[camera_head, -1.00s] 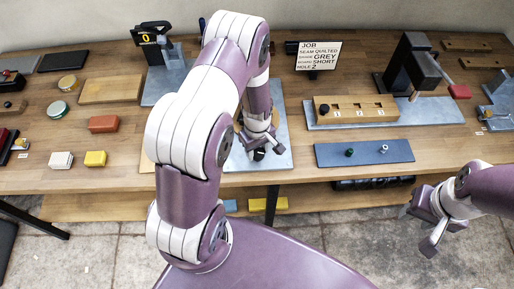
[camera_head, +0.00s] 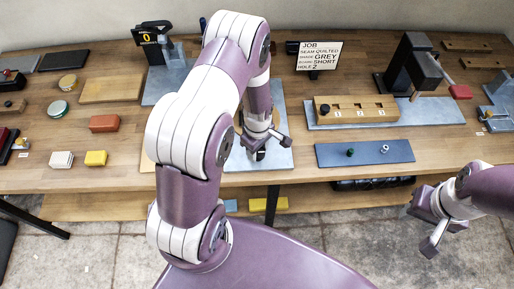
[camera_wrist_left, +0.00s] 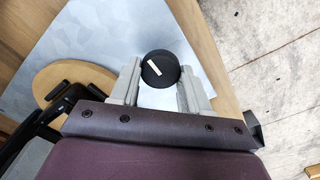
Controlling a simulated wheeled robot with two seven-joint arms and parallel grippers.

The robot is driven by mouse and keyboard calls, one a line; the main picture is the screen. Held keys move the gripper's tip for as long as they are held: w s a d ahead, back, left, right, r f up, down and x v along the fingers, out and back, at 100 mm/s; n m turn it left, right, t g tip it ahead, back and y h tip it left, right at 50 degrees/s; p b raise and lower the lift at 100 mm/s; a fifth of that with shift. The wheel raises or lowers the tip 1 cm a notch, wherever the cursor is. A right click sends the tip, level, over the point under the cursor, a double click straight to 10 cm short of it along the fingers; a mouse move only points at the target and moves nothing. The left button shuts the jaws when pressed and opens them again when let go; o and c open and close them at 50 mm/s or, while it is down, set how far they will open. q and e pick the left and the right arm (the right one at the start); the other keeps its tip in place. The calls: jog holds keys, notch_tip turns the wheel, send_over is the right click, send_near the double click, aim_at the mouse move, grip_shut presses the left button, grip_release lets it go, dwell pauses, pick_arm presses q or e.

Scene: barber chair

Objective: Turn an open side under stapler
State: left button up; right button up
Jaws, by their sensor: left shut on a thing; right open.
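My left gripper (camera_head: 263,150) is over a grey metal plate (camera_head: 286,120) near the bench's front edge. In the left wrist view the left gripper (camera_wrist_left: 158,85) is shut on a round black knob (camera_wrist_left: 165,76) with a pale pointer bar, set slantwise. A round wooden pad (camera_wrist_left: 65,85) lies left of the knob, with a black curved part (camera_wrist_left: 62,108) over it, partly hidden by the gripper. My left arm hides much of this station in the head view, and I cannot make out a stapler for certain. My right gripper (camera_head: 419,228) is open and empty, off the bench's front.
A job card (camera_head: 318,56) stands at the back. A wooden block with numbered slots (camera_head: 357,109) and a dark blue mat (camera_head: 365,152) are on the right. A yellow block (camera_head: 95,158), a red block (camera_head: 104,123) and a wooden board (camera_head: 111,90) lie left.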

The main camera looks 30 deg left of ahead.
aim_at(259, 153)
pick_arm(q)
jog(key=shift+s+d, duration=0.1)
jog(key=shift+s, duration=0.1)
jog(key=o, duration=0.8)
jog(key=shift+o, duration=1.2)
jog(key=shift+d, duration=0.15)
pick_arm(e)
jog(key=shift+d, duration=0.3)
pick_arm(q)
jog(key=shift+w+r, duration=0.1)
jog(key=shift+w+r, duration=0.1)
jog(key=shift+r, duration=0.2)
notch_tip(259, 153, up, 12)
jog(key=b, duration=0.1)
jog(key=shift+b, duration=0.4)
pick_arm(e)
jog(key=shift+a+f, duration=0.15)
jog(key=shift+f, duration=0.75)
